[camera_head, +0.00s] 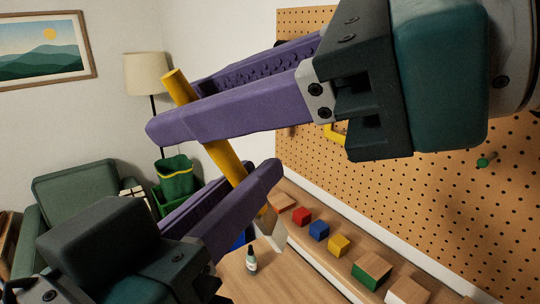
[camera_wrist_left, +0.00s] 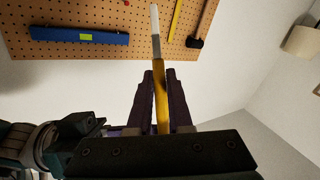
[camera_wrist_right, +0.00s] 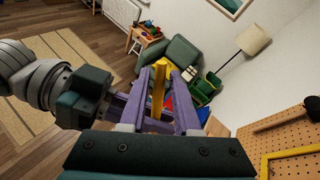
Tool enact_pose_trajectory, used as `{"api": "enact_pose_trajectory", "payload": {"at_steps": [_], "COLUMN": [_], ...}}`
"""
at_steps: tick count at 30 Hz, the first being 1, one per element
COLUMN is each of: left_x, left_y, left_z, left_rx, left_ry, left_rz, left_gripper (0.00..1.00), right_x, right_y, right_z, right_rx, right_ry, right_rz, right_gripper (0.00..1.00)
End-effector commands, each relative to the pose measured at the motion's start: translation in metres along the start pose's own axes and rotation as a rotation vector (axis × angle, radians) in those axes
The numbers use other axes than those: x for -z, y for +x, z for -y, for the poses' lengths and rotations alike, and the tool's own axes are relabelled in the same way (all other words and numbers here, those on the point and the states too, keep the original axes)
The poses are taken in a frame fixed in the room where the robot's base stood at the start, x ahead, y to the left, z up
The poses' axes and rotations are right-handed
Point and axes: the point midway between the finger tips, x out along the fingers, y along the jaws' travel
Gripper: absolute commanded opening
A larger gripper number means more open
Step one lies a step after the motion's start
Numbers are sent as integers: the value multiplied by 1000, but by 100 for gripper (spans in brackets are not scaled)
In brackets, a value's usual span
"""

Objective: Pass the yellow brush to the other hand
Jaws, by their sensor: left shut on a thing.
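The yellow brush runs diagonally in the head view, its handle (camera_head: 222,158) slanting from upper left to lower right, with a pale bristle end low down.
A pegboard (camera_head: 430,130) fills the right wall. Below it, a wooden shelf holds several coloured blocks, including a red (camera_head: 302,216), a blue (camera_head: 319,230) and a yellow one (camera_head: 339,244). A small bottle (camera_head: 251,261) stands nearby. A green armchair (camera_head: 75,190) and a lamp (camera_head: 146,74) stand behind.

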Motion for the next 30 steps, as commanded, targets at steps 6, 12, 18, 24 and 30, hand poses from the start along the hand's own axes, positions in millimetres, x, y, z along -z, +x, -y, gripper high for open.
{"api": "enact_pose_trajectory", "payload": {"at_steps": [6,12,18,24,30], "left_x": [0,0,0,0,0], "left_y": [0,0,0,0,0], "left_z": [1,2,2,2,2], "left_rx": [3,4,4,4,4], "left_ry": [1,1,2,2,2], "left_rz": [1,2,2,2,2], "left_gripper": [0,0,0,0,0], "right_x": [0,0,1,1,-6], "right_y": [0,-1,-22,-57,-74], "right_z": [0,0,0,0,-3], "right_rx": [-1,-1,2,1,-7], "right_ry": [0,-1,-2,-1,24], "right_rz": [0,-1,-3,-4,37], "right_gripper": [52,52,52,52,52]}}
